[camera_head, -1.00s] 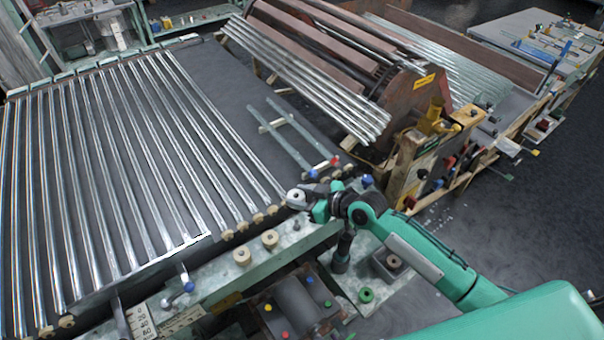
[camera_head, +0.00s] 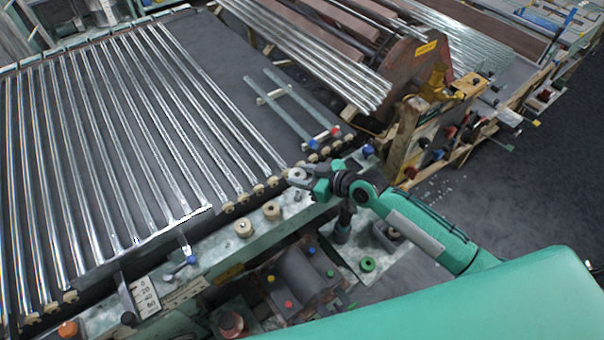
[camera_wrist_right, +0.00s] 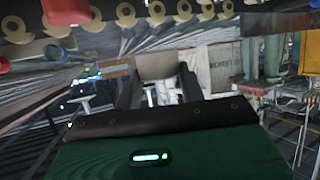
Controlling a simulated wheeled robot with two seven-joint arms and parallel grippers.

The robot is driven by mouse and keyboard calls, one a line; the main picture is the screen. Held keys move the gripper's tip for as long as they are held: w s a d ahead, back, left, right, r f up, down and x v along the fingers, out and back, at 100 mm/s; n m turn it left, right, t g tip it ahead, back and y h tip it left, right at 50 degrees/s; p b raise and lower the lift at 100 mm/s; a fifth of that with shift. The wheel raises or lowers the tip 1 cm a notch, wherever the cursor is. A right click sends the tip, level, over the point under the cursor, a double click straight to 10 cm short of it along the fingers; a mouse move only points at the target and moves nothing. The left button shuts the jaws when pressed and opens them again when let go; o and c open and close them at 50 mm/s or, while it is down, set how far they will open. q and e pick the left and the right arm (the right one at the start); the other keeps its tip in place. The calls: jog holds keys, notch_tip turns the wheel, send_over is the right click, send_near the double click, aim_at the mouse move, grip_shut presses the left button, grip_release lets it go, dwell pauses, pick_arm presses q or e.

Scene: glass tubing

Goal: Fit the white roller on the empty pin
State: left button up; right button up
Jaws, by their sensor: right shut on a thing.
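My right gripper (camera_head: 302,174) is shut on the white roller (camera_head: 296,174), just above the near end of the glass tubes, by the green rail (camera_head: 210,263). In the right wrist view the roller (camera_wrist_right: 157,66) sits between the two dark fingers (camera_wrist_right: 160,88). A small pin-like point (camera_head: 298,196) shows on the rail just below the gripper; I cannot tell for sure that it is the empty pin. Two tan rollers, one (camera_head: 243,228) and another (camera_head: 271,210), stand on the rail to the left of it. My left gripper is not in view.
A row of glass tubes (camera_head: 120,150) lies on the dark bed, with tan rollers along their near ends. Blue and red knobs stand close to the gripper's right. A motor-like block (camera_head: 300,275) and a green ring (camera_head: 367,264) are in front of the rail.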

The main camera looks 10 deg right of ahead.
notch_tip(320, 180, down, 3)
jog(key=shift+b, duration=1)
jog(key=shift+f, duration=0.3)
jog(key=shift+b, duration=0.3)
dwell(0.3)
jog(key=shift+f+b, duration=2.15)
jog(key=shift+f, duration=0.25)
jog(key=o, duration=1)
jog(key=shift+o, duration=0.2)
